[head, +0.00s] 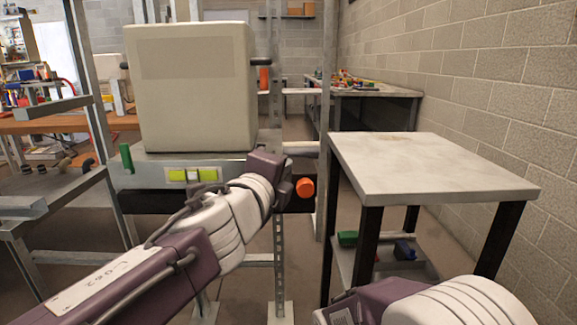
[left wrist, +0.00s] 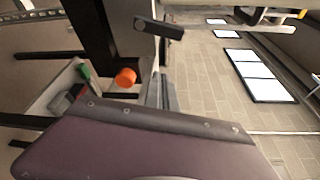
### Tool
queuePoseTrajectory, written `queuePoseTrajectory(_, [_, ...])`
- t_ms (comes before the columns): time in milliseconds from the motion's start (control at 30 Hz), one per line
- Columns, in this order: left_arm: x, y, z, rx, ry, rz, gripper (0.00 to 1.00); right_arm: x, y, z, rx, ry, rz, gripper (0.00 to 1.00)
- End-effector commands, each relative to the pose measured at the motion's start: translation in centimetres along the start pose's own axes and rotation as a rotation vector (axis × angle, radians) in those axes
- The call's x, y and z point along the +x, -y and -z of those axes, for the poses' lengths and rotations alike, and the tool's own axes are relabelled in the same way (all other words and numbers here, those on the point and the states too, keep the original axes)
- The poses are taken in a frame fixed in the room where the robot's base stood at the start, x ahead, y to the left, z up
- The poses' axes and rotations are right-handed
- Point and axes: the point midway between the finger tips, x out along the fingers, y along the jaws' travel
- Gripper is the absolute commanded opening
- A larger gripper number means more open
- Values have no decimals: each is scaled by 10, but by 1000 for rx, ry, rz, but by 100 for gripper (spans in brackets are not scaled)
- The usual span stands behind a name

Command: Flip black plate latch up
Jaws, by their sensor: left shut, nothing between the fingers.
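A black plate (head: 150,202) runs below the front of the metal shelf, partly hidden by my left arm. An orange knob (head: 304,187) sticks out at its right end. The left wrist view shows the dark plate (left wrist: 93,35), the orange knob (left wrist: 125,77) and a short black lever (left wrist: 160,27) beside them. I cannot tell whether this lever is the latch. My left gripper (head: 284,186) is shut and empty, in front of the plate's right part and just left of the knob. I cannot tell whether it touches the plate. My right gripper is out of view.
A large beige heater box (head: 192,92) stands on the metal shelf (head: 140,173). A grey-topped table (head: 430,165) with black legs stands at right. Metal uprights flank the heater.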

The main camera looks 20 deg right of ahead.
Motion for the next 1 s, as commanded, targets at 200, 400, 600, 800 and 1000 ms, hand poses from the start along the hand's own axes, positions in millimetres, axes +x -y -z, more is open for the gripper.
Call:
queuePoseTrajectory(200, [-43, 2, 0, -1, -1, 1, 0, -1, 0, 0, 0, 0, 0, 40])
queuePoseTrajectory(400, [-60, 0, 0, 0, 0, 0, 0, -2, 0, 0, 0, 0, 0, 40])
queuePoseTrajectory(600, [-61, 0, 0, 0, 0, -1, 0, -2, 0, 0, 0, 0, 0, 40])
queuePoseTrajectory(800, [-59, 2, -17, -2, 34, -11, 0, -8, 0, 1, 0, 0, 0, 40])
queuePoseTrajectory(1000, [-49, -81, -138, -95, 286, -265, 0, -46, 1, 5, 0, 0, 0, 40])
